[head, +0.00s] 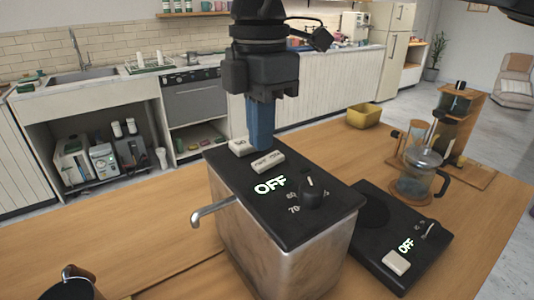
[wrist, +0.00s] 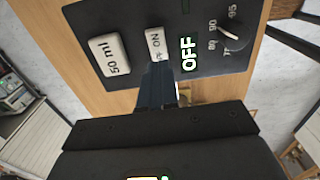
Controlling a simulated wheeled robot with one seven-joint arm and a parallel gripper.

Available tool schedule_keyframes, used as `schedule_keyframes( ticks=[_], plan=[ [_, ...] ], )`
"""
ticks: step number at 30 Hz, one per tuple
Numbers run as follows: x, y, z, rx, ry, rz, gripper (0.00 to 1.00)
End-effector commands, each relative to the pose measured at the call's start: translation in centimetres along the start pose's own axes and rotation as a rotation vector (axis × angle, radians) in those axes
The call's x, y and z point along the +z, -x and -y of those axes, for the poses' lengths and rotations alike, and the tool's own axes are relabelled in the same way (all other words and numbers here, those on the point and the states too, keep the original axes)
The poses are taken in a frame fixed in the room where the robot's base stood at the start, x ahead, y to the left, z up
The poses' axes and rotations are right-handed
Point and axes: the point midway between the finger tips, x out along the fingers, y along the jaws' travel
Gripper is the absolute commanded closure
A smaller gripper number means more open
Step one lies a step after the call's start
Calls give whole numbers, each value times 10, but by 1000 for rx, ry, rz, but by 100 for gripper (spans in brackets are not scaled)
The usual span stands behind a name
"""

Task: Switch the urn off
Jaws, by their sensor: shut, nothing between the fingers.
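The urn (head: 270,245) is a metal box with a black top panel and a spout on its left side, standing on the wooden counter. Its panel shows a lit OFF sign (head: 270,184), which also shows in the wrist view (wrist: 189,54). The pale ON/OFF rocker switch (head: 268,162) is beside the sign, also in the wrist view (wrist: 155,44). My gripper (head: 261,146) is shut, pointing down, with its blue fingertips close by the switch. In the wrist view the fingertips (wrist: 158,68) are at the switch's near end; I cannot tell whether they touch it.
The panel also has a 50 ml button (wrist: 110,55) and a temperature knob (head: 312,192). To the right are a black hot plate (head: 376,250) with its own OFF sign, a glass press pot (head: 420,175) and a yellow bowl (head: 363,116). The counter left of the urn is mostly clear.

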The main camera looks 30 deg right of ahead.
Motion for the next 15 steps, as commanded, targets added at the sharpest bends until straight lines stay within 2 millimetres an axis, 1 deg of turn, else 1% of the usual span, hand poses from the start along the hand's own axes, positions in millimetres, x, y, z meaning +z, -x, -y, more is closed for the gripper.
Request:
schedule_keyframes(
  ticks=[1, 15],
  plan=[
    [0, 5, 0, 1, -1, 1, 100],
    [0, 39, 0, 1, 0, 0, 100]
  ],
)
